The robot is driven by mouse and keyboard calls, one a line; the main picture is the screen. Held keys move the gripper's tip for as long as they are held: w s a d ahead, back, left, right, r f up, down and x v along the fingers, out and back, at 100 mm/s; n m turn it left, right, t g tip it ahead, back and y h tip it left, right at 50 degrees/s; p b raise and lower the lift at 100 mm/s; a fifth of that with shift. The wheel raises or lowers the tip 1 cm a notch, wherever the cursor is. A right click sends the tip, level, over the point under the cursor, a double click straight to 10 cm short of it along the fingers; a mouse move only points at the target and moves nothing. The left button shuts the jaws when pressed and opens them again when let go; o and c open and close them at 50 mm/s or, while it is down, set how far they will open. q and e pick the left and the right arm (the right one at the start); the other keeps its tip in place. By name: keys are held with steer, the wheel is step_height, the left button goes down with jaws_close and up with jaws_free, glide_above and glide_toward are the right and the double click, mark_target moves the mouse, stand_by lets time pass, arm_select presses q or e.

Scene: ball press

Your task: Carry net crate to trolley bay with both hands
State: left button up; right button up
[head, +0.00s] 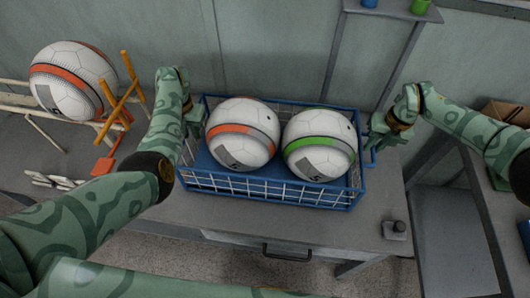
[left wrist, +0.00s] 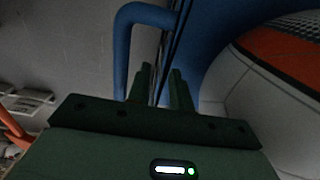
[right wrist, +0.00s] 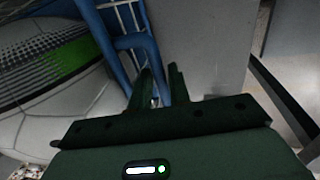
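The net crate (head: 275,192), a blue-rimmed wire basket with a blue floor, stands on a grey bench. It holds a ball with orange bands (head: 243,134) and one with green bands (head: 319,144). My left gripper (head: 192,118) is at the crate's left end. In the left wrist view its fingers (left wrist: 160,85) are close together at the crate's wire side, beside a blue handle (left wrist: 123,45). My right gripper (head: 376,142) is at the right end. In the right wrist view its fingers (right wrist: 160,85) close around a blue handle (right wrist: 132,41). The trolley bay cannot be made out for certain.
A third ball (head: 72,80) rests on a pale rack at the left, beside orange bars (head: 120,100). A small dark block (head: 395,229) sits on the bench's right front. A shelf with green cups (head: 421,6) is above. A brown box (head: 503,112) stands at the right.

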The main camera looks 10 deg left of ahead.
arm_select(q)
steer(key=shift+f, duration=0.65)
arm_select(e)
steer(key=shift+a+f, duration=0.15)
steer(key=shift+f, duration=0.5)
arm_select(q)
jaws_close()
arm_select(e)
jaws_close()
arm_select(q)
steer(key=shift+w+r, duration=0.1)
steer(key=shift+r, duration=0.1)
arm_select(e)
steer(key=shift+w+r, duration=0.15)
steer(key=shift+r, duration=0.1)
